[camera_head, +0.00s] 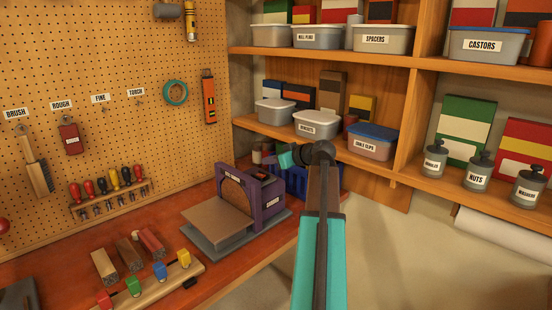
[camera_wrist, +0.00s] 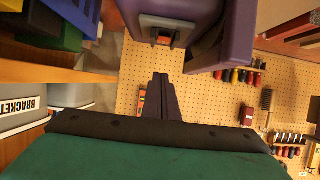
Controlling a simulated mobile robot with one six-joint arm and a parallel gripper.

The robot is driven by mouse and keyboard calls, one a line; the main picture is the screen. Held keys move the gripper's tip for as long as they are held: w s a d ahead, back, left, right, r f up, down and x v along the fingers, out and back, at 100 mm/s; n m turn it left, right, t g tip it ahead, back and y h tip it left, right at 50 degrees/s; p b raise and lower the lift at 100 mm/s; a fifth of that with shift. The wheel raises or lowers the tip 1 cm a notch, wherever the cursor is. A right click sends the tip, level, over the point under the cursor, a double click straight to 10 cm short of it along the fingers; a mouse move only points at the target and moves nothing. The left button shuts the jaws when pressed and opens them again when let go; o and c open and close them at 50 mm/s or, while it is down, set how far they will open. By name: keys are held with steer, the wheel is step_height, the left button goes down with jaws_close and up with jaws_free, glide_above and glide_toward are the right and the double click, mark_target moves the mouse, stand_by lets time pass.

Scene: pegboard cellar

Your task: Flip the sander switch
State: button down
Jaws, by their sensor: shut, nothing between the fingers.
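The purple sander (camera_head: 265,208) stands on the bench with its disc and flat table facing left. Its purple housing fills the top of the wrist view (camera_wrist: 205,22). A small orange-red switch (camera_wrist: 163,38) sits in a grey plate on that housing. In the head view the plate on the sander's top is small, and the switch's position is not clear. My gripper (camera_wrist: 160,77) is shut and empty, its dark fingertips just below the switch in the wrist view, apparently apart from it. In the head view my arm reaches in from the lower right, above and behind the sander.
A blue crate (camera_head: 297,180) stands just behind the sander. Shelves with labelled bins (camera_head: 318,124) rise behind my arm. Wooden blocks (camera_head: 104,266) and a rack with coloured pieces (camera_head: 160,286) lie at the bench front. Tools hang on the pegboard (camera_head: 110,60).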

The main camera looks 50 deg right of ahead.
mark_target(260, 176)
steer(key=p+x, duration=0.1)
steer(key=x, duration=0.2)
steer(key=shift+f, duration=0.2)
steer(key=shift+s+f+p, duration=0.15)
steer(key=shift+f+p, duration=0.2)
steer(key=shift+f, duration=0.55)
steer(key=shift+s+f+p, duration=0.15)
steer(key=shift+f+p, duration=0.2)
steer(key=shift+f, duration=0.55)
steer(key=shift+a+f+b, duration=0.1)
steer(key=shift+a+b, duration=0.05)
steer(key=shift+b, duration=0.15)
